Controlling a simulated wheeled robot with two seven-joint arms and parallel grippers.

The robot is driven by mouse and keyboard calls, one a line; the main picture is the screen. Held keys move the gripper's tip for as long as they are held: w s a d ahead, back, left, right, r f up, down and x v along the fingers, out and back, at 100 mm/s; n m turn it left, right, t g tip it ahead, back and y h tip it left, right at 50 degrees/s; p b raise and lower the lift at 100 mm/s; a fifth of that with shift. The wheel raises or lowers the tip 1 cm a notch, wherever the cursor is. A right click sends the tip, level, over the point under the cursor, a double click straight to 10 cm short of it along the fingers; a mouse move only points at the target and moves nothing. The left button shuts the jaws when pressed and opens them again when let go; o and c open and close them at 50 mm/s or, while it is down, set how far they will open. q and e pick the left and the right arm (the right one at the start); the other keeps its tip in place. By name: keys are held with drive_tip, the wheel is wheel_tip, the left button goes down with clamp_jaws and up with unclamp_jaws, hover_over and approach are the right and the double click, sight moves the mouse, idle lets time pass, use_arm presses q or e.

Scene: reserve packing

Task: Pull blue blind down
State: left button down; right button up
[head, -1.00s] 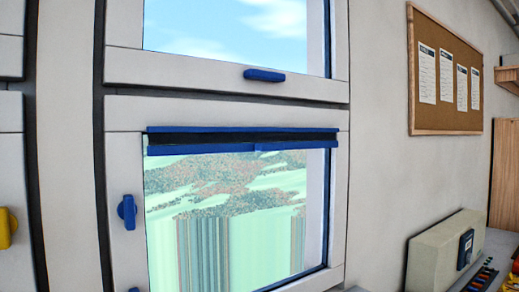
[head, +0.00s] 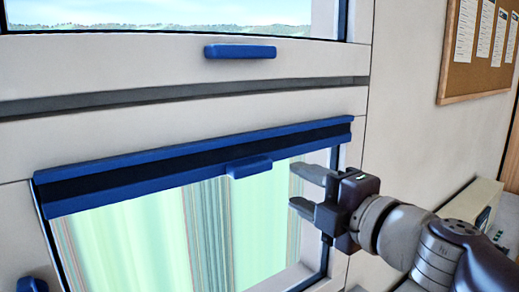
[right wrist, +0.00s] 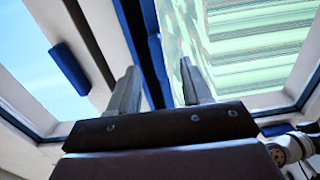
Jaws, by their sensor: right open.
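The blue blind (head: 190,165) is rolled up in its blue and black casing across the top of the lower window. A small blue pull tab (head: 249,166) sticks out at the middle of its lower edge. My right gripper (head: 296,186) is open and empty, just right of the tab and apart from it, fingers pointing left. In the right wrist view, the blind's blue edge (right wrist: 158,60) shows beyond and between the open fingers (right wrist: 159,66).
A blue handle (head: 240,51) sits on the frame of the upper window. Another blue handle (head: 36,284) is at the lower left. A cork board (head: 480,50) with papers hangs on the right wall. A pale box (head: 478,210) stands at the lower right.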

sight(255, 170)
drive_tip(key=x, duration=0.3)
drive_tip(key=a+p+x, duration=0.1)
drive_tip(key=x, duration=0.3)
drive_tip(key=s+p+x, duration=0.1)
drive_tip(key=x, duration=0.2)
drive_tip(key=shift+w+a+r, duration=0.15)
drive_tip(key=shift+a+r, duration=0.05)
drive_tip(key=shift+a, duration=0.15)
drive_tip(key=shift+w+a, duration=0.1)
drive_tip(key=shift+a, duration=0.1)
drive_tip(key=shift+s+a+r, duration=0.2)
drive_tip(key=shift+s+r, duration=0.1)
drive_tip(key=shift+s, duration=0.35)
drive_tip(key=shift+w+f, duration=0.1)
drive_tip(key=shift+w, duration=0.35)
drive_tip(key=c, duration=0.5)
use_arm(q)
drive_tip(key=s+r, duration=0.2)
drive_tip(key=shift+a+r, duration=0.15)
drive_tip(key=shift+r, duration=0.15)
use_arm(e)
drive_tip(key=shift+f, duration=0.1)
clamp_jaws()
